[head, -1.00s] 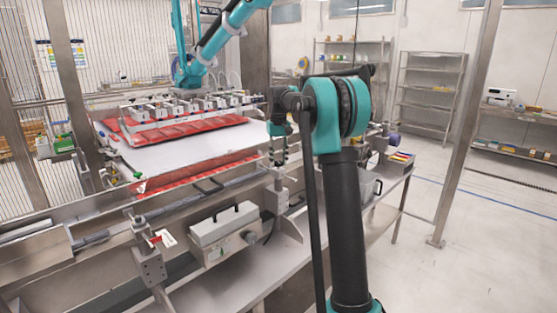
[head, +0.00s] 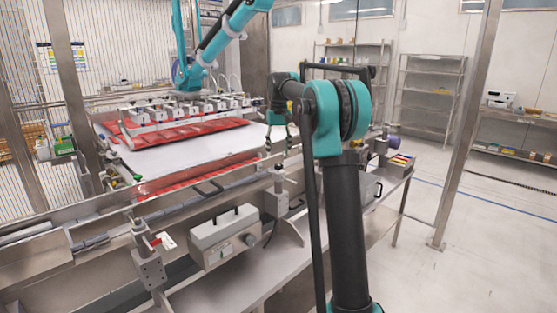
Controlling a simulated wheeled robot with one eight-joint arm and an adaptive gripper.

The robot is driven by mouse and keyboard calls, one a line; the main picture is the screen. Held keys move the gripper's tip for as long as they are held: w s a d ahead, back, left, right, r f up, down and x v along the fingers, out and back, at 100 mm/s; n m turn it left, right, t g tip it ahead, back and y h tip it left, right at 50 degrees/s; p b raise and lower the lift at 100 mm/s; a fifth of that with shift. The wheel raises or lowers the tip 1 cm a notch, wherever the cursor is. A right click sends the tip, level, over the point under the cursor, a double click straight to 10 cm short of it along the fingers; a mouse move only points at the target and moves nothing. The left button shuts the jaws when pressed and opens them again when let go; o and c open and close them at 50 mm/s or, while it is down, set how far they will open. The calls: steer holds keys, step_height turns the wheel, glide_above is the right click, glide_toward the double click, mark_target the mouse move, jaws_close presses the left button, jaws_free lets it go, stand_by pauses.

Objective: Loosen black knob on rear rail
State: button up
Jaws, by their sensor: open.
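My gripper (head: 280,148) hangs fingers down at the end of my arm, near the right end of the conveyor. It is small in the picture and looks open and empty, with nothing visible between its fingers. It appears above or in front of the right end of the vacuum tool bar; the depth between them is hard to judge. The front rail (head: 95,212) runs along the near side of the conveyor and carries clamp posts. I cannot make out the black knob on the rear rail; the far side is small and partly covered by the packs, the picker and my arm.
A teal picker arm (head: 225,32) holds a row of suction heads (head: 190,108) over red packs (head: 180,132) on the white conveyor (head: 190,152). A grey control box (head: 222,240) sits in front. Metal posts stand left. The floor (head: 480,240) at right is clear.

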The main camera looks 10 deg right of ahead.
mark_target(279, 164)
step_height(279, 164, up, 7)
stand_by(0.3)
steer(key=shift+f, duration=0.1)
steer(key=s+d+f+t, duration=0.2)
steer(key=s+f, duration=1.1)
steer(key=s, duration=0.1)
steer(key=shift+s+f+m, duration=0.3)
steer(key=shift+s+f, duration=0.1)
steer(key=s+f, duration=0.6)
steer(key=s, duration=0.2)
steer(key=s+d+f+t, duration=0.1)
steer(key=s+f, duration=0.6)
steer(key=s, duration=0.2)
steer(key=s+f+t, duration=0.1)
steer(key=s+f, duration=0.5)
steer(key=s, duration=0.3)
steer(key=shift+d+f+m, duration=0.2)
steer(key=shift+f+m, duration=0.2)
steer(key=shift+c, duration=0.3)
